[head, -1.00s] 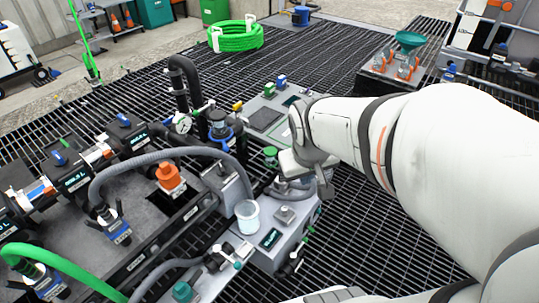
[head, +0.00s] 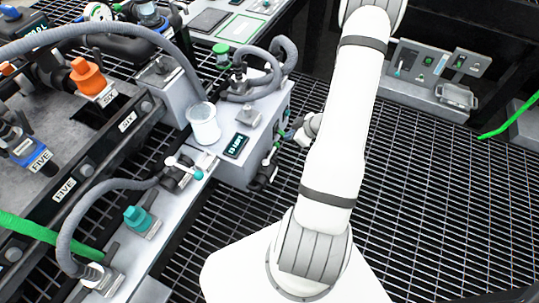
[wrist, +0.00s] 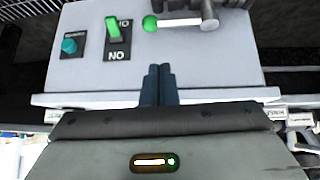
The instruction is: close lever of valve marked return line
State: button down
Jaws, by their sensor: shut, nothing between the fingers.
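In the wrist view my gripper (wrist: 158,85) is shut and empty, its dark fingertips over the lower edge of a light grey panel (wrist: 215,65). A valve lever (wrist: 180,23) with a green ball lies sideways at the top, from the ball at left to a grey hub at right; the fingers are apart from it. No "return line" marking is readable. In the head view a valve (head: 262,176) sits at the lower side of the grey box (head: 235,165), beside my wrist; the fingers there are too small to make out. Another lever (head: 185,168) has a teal ball.
The wrist view shows a green switch (wrist: 114,30) and a teal knob (wrist: 69,46) left of the lever. In the head view a white cup (head: 203,125) and a grey hose (head: 110,185) are at left. Open grating (head: 440,190) lies right of my arm.

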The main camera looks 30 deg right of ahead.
aim_at(271, 154)
jog(key=shift+y, duration=0.5)
jog(key=b+x, duration=0.1)
jog(key=x, duration=0.3)
jog(key=s+b+x, duration=0.1)
jog(key=b+x, duration=0.1)
jog(key=x, duration=0.1)
jog(key=s+f+b+x, duration=0.1)
jog(key=x, duration=0.3)
jog(key=shift+w+a+f+b, duration=0.2)
jog(key=shift+a+f+b, duration=0.05)
jog(key=shift+f+b, duration=0.1)
jog(key=shift+r, duration=0.1)
